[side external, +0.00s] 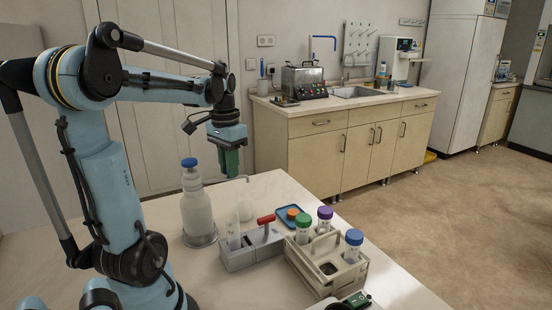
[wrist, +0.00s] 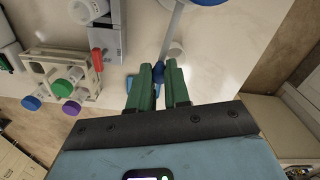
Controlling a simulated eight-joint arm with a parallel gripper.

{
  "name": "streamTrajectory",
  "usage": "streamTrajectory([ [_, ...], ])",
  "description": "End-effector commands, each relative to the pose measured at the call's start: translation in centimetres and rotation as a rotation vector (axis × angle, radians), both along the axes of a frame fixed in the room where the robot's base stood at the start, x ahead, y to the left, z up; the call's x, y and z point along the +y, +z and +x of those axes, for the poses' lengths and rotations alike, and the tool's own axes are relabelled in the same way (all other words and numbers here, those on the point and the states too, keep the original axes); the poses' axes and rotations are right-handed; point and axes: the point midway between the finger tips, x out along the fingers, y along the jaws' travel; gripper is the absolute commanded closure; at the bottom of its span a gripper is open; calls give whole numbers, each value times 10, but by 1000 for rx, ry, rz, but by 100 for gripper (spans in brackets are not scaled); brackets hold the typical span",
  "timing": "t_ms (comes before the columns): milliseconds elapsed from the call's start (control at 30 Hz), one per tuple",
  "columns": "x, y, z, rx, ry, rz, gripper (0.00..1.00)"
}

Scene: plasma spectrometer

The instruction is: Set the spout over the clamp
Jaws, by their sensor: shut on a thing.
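My gripper (side external: 228,160) has green fingers and hangs above the bench, right of a pale bottle with a blue cap (side external: 190,205). In the wrist view my gripper (wrist: 160,82) is shut on the small blue end of the spout (wrist: 162,72). The spout is a thin grey tube (wrist: 173,38) that runs up the picture to a blue part at the top edge. In the side view a thin tube shows just below the fingers; its end is hidden by them. I cannot make out a clamp clearly. A small white round vessel (side external: 245,210) stands below the gripper.
A beige rack (side external: 345,278) holds tubes with green, purple and blue caps. A blue tray (side external: 284,211) with an orange cap lies behind the rack. The bench's right front is partly clear.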

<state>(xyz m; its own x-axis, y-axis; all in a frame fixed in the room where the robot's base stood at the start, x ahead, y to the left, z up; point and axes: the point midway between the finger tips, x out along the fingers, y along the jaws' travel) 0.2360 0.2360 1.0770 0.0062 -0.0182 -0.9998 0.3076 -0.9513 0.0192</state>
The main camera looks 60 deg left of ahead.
Motion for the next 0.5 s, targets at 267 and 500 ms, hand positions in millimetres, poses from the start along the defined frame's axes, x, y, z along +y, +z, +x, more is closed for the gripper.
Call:
streamTrajectory([
  [267, -24, 0, -7, 1, -264, -1, 100],
  [500, -42, 1, -18, 1, -490, -1, 100],
])
